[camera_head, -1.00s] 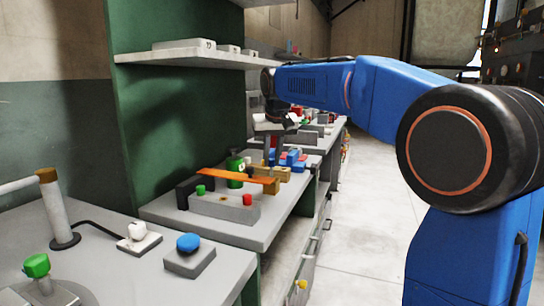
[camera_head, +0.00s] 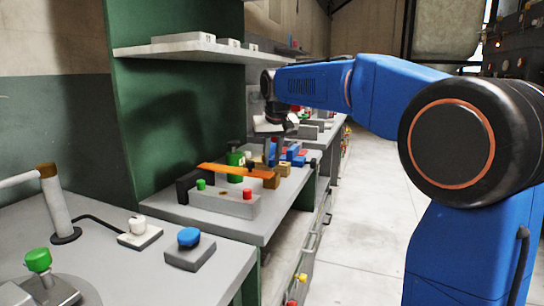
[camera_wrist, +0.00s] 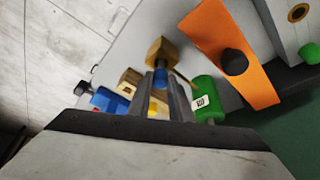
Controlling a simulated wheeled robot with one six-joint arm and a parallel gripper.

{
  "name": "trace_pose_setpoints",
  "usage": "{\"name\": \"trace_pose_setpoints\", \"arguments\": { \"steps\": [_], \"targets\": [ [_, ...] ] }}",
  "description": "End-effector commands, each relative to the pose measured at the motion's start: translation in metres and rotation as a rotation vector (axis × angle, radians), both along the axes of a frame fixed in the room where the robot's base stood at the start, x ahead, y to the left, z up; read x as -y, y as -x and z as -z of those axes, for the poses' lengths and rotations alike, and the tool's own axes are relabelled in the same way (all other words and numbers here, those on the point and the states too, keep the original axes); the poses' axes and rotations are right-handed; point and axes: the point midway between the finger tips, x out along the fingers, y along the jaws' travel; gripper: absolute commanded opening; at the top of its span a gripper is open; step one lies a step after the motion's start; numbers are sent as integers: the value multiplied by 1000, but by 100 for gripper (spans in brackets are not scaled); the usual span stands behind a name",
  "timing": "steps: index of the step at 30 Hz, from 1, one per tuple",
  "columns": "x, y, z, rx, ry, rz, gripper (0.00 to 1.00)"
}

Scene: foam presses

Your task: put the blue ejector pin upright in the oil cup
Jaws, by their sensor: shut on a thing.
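My gripper (camera_head: 271,154) points down over the far part of the middle bench. In the wrist view, my gripper (camera_wrist: 162,88) is shut on a small blue piece, the blue ejector pin (camera_wrist: 160,77), which shows between the fingertips. Most of the pin is hidden by the fingers. A brass-coloured block (camera_wrist: 161,50) lies just beyond the fingertips; I cannot tell whether the pin touches it. I cannot make out for certain which thing is the oil cup. A green canister with a white label (camera_wrist: 206,99) stands close beside the fingers.
Blue blocks (camera_head: 292,153) and a tan block (camera_head: 284,170) stand close to my gripper. A shelf (camera_head: 190,53) hangs above. The aisle on the right is clear.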

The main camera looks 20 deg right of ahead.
Motion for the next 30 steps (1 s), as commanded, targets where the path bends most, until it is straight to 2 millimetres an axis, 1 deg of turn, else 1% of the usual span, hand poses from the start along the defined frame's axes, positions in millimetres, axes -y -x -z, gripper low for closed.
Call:
{"name": "trace_pose_setpoints", "arguments": {
  "steps": [26,27,29,30],
  "targets": [
    [0,0,17,0,0,0,0],
    [0,0,18,0,0,0,21],
    [0,0,17,0,0,0,35],
    [0,0,18,0,0,0,40]
  ]
}}
